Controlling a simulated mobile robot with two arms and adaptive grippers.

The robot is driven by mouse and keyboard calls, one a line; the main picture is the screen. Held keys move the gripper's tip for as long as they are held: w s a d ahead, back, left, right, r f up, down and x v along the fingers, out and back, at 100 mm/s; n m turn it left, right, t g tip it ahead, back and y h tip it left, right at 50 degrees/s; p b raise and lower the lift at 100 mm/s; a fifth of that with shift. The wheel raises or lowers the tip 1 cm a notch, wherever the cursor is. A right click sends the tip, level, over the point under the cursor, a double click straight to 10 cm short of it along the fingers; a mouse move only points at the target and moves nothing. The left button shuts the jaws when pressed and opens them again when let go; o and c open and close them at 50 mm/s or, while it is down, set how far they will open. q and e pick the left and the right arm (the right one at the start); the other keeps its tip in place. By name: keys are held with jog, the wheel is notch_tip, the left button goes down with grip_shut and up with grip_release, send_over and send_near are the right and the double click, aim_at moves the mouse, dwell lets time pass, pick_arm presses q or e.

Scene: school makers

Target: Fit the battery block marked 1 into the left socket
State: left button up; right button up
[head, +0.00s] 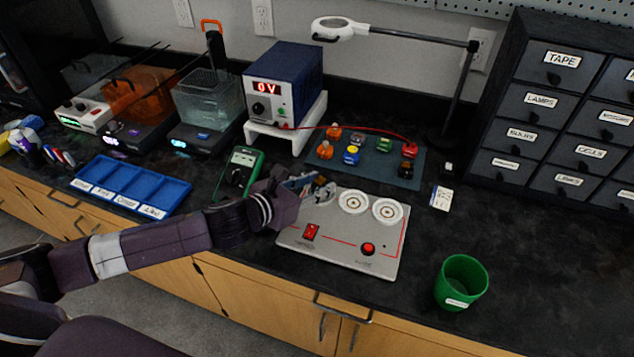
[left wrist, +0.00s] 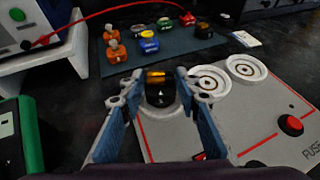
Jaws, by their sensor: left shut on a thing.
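My left gripper (head: 318,184) is shut on a small dark block with a copper-coloured top (left wrist: 158,90). A small white mark shows on its face, but I cannot read a 1. The gripper is over the far left corner of the grey panel (head: 335,250), left of two white round sockets. I cannot tell whether the block touches the panel. My right gripper is not in view.
Behind the panel, a dark mat (head: 393,181) holds several coloured blocks. A green meter (head: 241,170) and blue tray (head: 132,184) are left. A green cup (head: 461,283) stands right. A red wire (head: 360,132) crosses above the mat. Right of the cup is clear.

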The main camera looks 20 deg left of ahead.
pick_arm(q)
jog(key=shift+p, duration=0.35)
dwell(0.4)
dwell(0.3)
jog(key=shift+f+b, duration=0.35)
jog(key=shift+f, duration=0.3)
jog(key=o, duration=0.9)
